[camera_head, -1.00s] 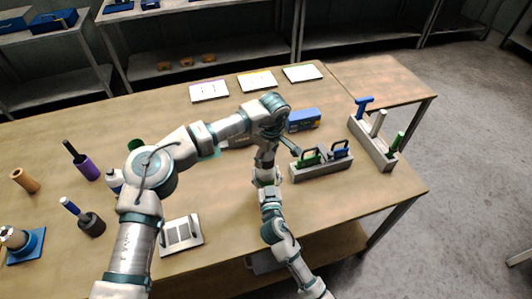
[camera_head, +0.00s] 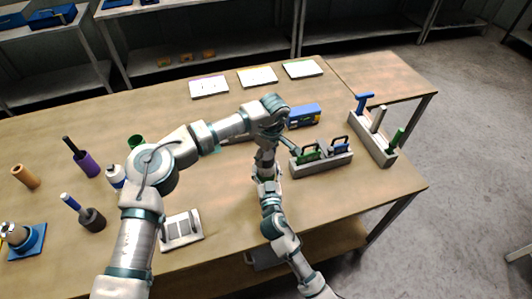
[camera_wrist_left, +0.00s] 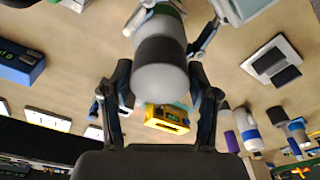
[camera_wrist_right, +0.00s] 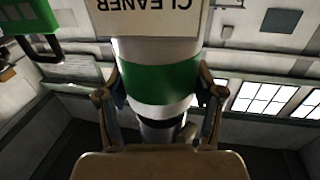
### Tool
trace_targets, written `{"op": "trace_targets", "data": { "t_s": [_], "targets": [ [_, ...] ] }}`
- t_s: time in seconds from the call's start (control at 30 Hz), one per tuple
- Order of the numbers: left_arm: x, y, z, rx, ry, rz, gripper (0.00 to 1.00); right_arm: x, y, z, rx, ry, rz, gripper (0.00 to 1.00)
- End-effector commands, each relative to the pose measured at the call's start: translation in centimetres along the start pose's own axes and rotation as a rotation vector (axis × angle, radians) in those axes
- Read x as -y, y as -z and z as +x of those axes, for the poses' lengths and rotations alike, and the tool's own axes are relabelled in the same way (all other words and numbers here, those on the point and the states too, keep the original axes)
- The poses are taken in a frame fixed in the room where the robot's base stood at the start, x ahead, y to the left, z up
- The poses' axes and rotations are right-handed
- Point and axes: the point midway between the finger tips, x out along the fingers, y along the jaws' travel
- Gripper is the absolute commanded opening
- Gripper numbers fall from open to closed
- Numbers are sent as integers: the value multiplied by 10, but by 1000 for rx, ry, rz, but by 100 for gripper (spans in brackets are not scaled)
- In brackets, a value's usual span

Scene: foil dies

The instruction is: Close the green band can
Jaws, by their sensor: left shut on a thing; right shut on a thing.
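The green band can (camera_wrist_right: 160,60) is white with a label reading CLEANER, upside down in the right wrist view. My right gripper (camera_wrist_right: 160,85) is shut on it around the green band. In the left wrist view the can (camera_wrist_left: 165,8) is at the top edge, with a dark grey ring and a light grey cap (camera_wrist_left: 160,82) in line with it. My left gripper (camera_wrist_left: 160,95) is shut on this cap end. In the head view my left gripper (camera_head: 266,150) is above my right gripper (camera_head: 266,172). The arms hide most of the can there. I cannot tell whether the cap is fully seated.
A grey holder with green and blue handled tools (camera_head: 322,164) stands close to the right of the grippers. A tool rack (camera_head: 375,140) is farther right. A white bottle (camera_head: 115,176), a purple cylinder (camera_head: 88,164) and a grey panel (camera_head: 181,230) stand or lie at left.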

Motion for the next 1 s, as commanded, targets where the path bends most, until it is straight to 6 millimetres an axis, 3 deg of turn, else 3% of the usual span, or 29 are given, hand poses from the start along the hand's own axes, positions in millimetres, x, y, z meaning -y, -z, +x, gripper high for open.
{"op": "trace_targets", "data": {
  "t_s": [1.0],
  "targets": [
    [0, -2, 12, 1, 1, -2, 45, 0, 0, 0, 0, 0, 0, 4]
  ]
}}
